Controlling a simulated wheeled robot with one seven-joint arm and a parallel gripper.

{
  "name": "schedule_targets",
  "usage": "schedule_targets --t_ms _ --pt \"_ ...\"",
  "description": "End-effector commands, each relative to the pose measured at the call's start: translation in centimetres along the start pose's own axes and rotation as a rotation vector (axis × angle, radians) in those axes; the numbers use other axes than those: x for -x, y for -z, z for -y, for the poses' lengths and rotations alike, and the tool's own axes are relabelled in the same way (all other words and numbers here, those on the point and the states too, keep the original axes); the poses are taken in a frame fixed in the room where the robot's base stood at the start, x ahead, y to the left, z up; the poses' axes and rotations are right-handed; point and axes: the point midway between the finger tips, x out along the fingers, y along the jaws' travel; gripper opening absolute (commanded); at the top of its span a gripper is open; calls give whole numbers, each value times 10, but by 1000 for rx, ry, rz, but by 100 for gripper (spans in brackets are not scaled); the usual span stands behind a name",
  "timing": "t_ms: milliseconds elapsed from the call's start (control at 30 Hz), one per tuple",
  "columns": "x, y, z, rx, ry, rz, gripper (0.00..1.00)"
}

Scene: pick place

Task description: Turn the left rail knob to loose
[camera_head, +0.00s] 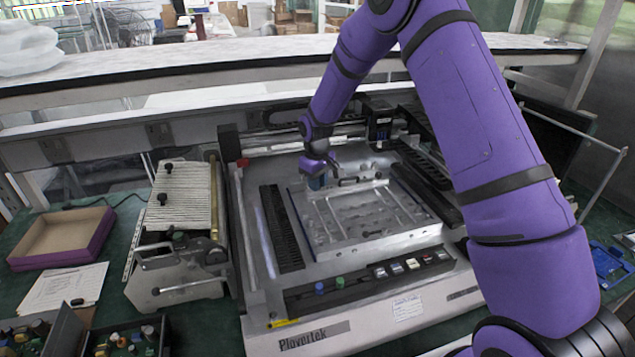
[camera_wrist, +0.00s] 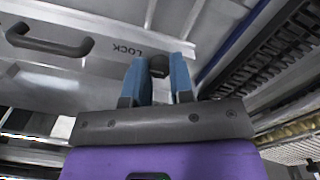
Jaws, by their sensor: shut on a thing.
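In the wrist view, the dark round rail knob (camera_wrist: 159,66) sits between the two blue fingertips of my gripper (camera_wrist: 160,70), which is shut on it. The printed word LOCK (camera_wrist: 128,48) shows upside down on the metal rail (camera_wrist: 185,22) beside the knob. I cannot tell the knob's turn angle. In the head view, my gripper (camera_head: 318,181) points down at the back left corner of the silver frame (camera_head: 335,240), and the knob is hidden there by the gripper.
A black handle (camera_wrist: 48,40) stands on the rail close to the fingers. A dark slotted strip (camera_head: 281,228) runs left of the frame. Several coloured buttons (camera_head: 397,267) line the machine's front. A feeder unit (camera_head: 182,225) and an open box (camera_head: 62,235) stand at left.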

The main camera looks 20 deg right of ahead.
Motion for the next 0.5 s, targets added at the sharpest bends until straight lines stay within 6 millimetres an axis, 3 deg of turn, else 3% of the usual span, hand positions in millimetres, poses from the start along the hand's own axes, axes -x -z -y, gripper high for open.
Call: schedule_targets --t_ms 400,433,500 --pt "0 0 0 6 -1 -2 0" --pt "0 0 0 6 -1 -2 26" --pt "0 0 0 6 -1 -1 42"
